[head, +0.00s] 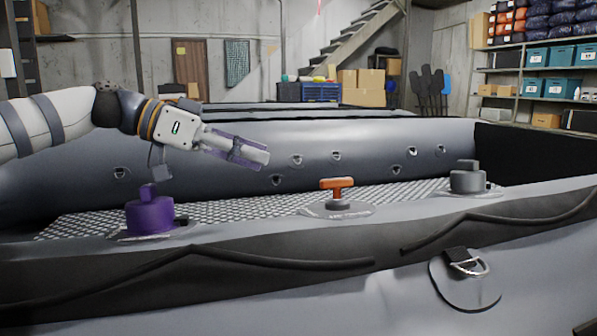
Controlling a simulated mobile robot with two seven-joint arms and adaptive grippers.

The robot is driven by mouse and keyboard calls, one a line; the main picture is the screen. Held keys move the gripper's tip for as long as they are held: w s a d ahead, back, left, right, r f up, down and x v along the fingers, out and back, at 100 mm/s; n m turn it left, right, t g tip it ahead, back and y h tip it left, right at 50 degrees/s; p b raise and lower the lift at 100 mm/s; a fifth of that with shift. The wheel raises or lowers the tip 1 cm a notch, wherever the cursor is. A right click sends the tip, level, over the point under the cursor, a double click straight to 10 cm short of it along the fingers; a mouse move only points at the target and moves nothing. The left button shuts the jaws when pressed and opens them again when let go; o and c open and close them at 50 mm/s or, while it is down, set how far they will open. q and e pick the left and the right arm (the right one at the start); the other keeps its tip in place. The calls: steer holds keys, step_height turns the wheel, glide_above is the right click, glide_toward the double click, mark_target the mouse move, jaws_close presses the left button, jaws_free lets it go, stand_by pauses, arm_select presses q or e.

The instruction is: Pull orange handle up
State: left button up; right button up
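The orange T-shaped handle (337,187) stands upright on a round grey base on the near tube of the grey inflatable boat (300,245), at the middle of the head view. My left gripper (262,157) is up and to the left of the handle, apart from it, pointing right over the boat. Its fingers look close together, but I cannot tell whether they are shut. I see nothing held in it. My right gripper is not in view.
A purple valve cap (150,213) sits on the tube to the left, below my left arm. A grey valve cap (467,178) sits to the right. A metal ring patch (466,264) is on the tube's near side. The space around the orange handle is clear.

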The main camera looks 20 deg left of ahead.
mark_target(337, 190)
arm_select(q)
steer(key=x, duration=1.2)
steer(key=shift+s+d+r, duration=0.15)
steer(key=shift+d, duration=0.15)
jaws_close()
